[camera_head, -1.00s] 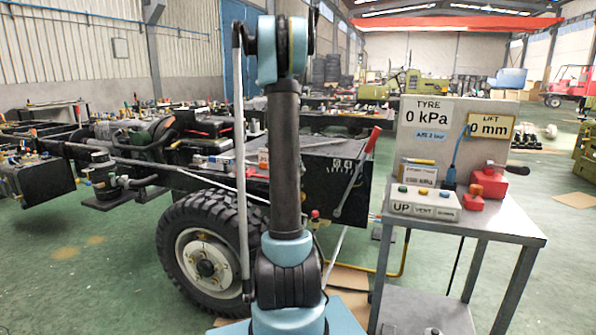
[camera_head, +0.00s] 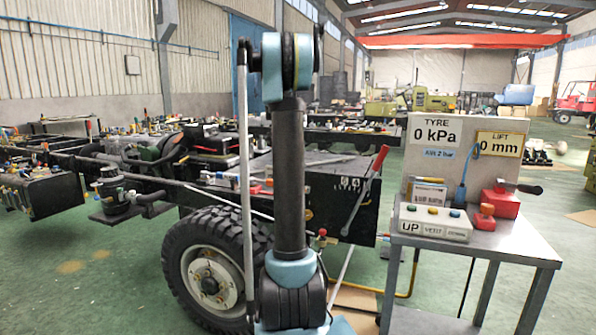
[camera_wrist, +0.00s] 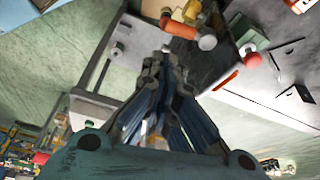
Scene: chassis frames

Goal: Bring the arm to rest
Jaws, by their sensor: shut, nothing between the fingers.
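My arm stands upright in the middle of the head view, with its blue and dark links in front of the chassis. My gripper is outside the head view. In the wrist view my gripper (camera_wrist: 165,62) is shut, its two fingers meeting at the tips with nothing between them. Beyond the fingertips is a grey metal surface (camera_wrist: 150,40) with an orange-red item (camera_wrist: 178,26) and a pale round part near it. I see no contact between the fingers and these things.
A chassis frame with a large tyre (camera_head: 185,262) stands close behind my arm. To the right is a metal cart (camera_head: 505,243) with a button box (camera_head: 434,221), a red block (camera_head: 484,217) and a gauge panel. A red-handled lever (camera_head: 379,160) rises beside my arm. Green floor (camera_head: 60,285) is clear at lower left.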

